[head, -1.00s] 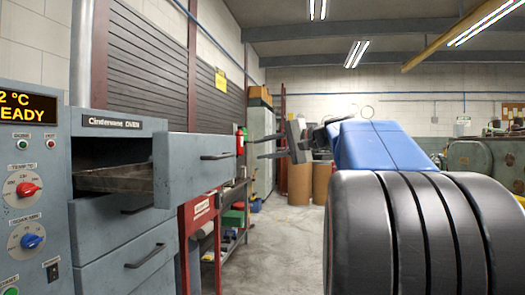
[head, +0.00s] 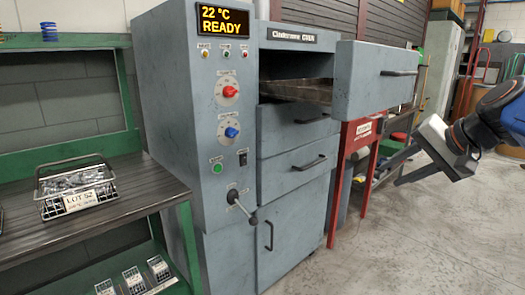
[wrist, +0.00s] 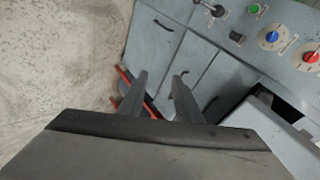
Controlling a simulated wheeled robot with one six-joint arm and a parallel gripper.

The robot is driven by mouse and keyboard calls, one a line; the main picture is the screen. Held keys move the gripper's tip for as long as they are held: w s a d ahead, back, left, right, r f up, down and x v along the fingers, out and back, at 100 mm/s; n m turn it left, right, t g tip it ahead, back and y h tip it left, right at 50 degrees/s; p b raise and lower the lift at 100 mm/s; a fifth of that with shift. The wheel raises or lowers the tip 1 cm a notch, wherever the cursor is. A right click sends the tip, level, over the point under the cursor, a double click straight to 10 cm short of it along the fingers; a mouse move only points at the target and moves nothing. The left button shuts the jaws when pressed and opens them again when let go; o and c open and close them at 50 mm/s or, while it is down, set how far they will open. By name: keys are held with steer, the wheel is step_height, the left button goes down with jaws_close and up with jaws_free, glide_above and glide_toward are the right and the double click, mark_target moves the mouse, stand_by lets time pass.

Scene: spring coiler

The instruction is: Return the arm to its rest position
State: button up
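My gripper (head: 398,163) is at the right in the head view, in front of the oven's side and apart from it. In the wrist view its two dark fingers (wrist: 160,98) stand apart with nothing between them. My blue and dark arm reaches in from the right edge. The grey oven (head: 185,120) stands in the middle of the head view, its display reading 22 °C READY.
A green bench (head: 120,200) at the left holds a wire basket (head: 75,187) labelled LOT 52, with small metal parts. Small bins (head: 133,278) sit on its lower shelf. The floor (head: 400,250) at the lower right is clear.

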steer(key=s+a+f+n+g+h, duration=0.1)
steer(key=s+f+n, duration=0.3)
steer(key=s+f, duration=0.5)
steer(key=s+a+f+n+g+h, duration=0.2)
steer(key=s+f+n+h, duration=0.1)
steer(key=s+f, duration=0.6)
step_height(320, 180, down, 4)
steer(key=shift+f+n, duration=0.15)
steer(key=shift+n, duration=0.25)
